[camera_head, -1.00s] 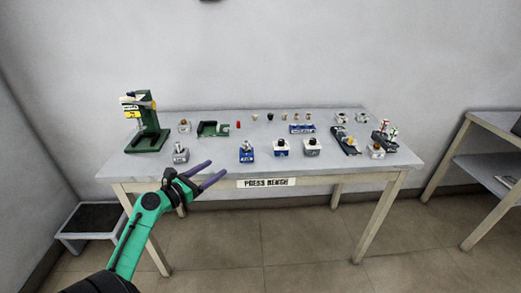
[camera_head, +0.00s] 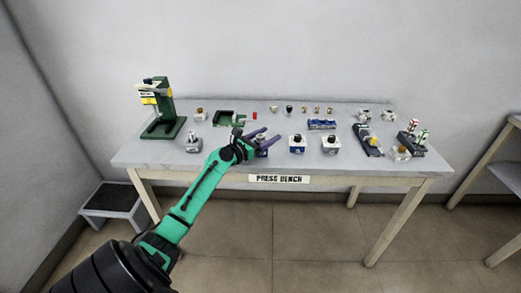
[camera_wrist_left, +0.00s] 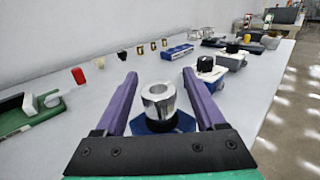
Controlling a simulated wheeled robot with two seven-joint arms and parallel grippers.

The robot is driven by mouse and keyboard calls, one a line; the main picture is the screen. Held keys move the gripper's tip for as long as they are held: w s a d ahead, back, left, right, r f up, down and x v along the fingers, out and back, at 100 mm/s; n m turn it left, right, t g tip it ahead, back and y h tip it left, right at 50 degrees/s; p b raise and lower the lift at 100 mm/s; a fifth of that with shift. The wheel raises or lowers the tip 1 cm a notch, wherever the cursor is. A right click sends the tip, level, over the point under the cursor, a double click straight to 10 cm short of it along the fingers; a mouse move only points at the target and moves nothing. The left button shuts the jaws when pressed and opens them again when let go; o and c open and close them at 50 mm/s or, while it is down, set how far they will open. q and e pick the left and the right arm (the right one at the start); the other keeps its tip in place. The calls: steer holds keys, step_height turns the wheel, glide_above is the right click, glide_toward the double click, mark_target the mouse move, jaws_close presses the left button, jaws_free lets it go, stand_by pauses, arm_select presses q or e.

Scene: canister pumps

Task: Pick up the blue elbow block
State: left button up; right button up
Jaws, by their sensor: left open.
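The blue elbow block, a blue base with a silver ring-shaped metal top, stands near the front of the bench. In the head view it (camera_head: 262,151) is mostly hidden by my left gripper (camera_head: 271,136). In the left wrist view its silver top (camera_wrist_left: 158,103) and blue base (camera_wrist_left: 184,123) show between the two purple fingers. My left gripper (camera_wrist_left: 160,76) is open, with one finger on either side of the block. I cannot tell whether a finger touches it. My right gripper is not in view.
Two blocks with black knobs (camera_head: 297,143) (camera_head: 331,145) stand to the right. A grey block (camera_head: 193,143) is to the left. A green press (camera_head: 164,112), a green fixture (camera_head: 226,118) and a blue rack (camera_head: 321,124) are also on the bench (camera_head: 150,156). A step stool (camera_head: 110,199) stands at left.

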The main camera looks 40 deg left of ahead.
arm_select(q)
steer(key=shift+c, duration=1)
jaws_close()
steer(key=shift+r, duration=0.1)
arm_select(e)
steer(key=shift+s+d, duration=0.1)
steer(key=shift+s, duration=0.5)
arm_select(q)
steer(key=shift+r, duration=0.1)
